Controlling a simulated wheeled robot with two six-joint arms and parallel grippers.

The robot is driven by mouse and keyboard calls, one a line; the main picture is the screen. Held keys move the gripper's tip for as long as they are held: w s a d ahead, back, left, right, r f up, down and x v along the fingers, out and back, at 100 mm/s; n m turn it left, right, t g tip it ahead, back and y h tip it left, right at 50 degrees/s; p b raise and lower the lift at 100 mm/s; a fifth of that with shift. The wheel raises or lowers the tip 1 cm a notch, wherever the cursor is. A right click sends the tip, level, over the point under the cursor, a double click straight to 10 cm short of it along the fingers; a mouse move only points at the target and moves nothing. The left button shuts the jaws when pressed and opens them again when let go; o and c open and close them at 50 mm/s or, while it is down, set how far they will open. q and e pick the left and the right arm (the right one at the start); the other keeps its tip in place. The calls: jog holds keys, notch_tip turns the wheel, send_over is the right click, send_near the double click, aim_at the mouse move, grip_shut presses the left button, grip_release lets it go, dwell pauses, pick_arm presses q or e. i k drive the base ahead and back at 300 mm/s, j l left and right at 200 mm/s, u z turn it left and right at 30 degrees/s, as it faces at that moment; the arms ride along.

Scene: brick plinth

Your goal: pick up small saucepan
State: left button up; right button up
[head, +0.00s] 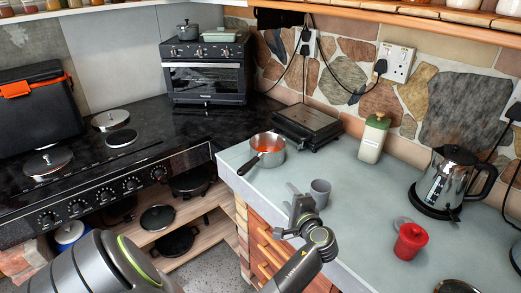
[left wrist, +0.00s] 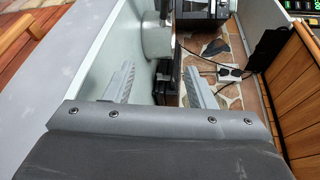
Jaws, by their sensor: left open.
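In the left wrist view the two fingers of the left gripper (left wrist: 160,88) are spread. My right gripper is not in view.
A dark grill appliance (head: 306,124) is behind the saucepan. A green-lidded canister (head: 373,138), a kettle (head: 444,180) and a red jar (head: 410,243) stand to the right.

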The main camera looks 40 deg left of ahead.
aim_at(268, 150)
jog(key=i+j, duration=0.1)
jog(key=j, duration=0.25)
jog(key=i+j, duration=0.1)
jog(key=j, duration=0.3)
jog(key=i+j+z, duration=0.1)
jog(key=j, duration=0.25)
jog(key=i+j, duration=0.1)
jog(key=j, duration=0.3)
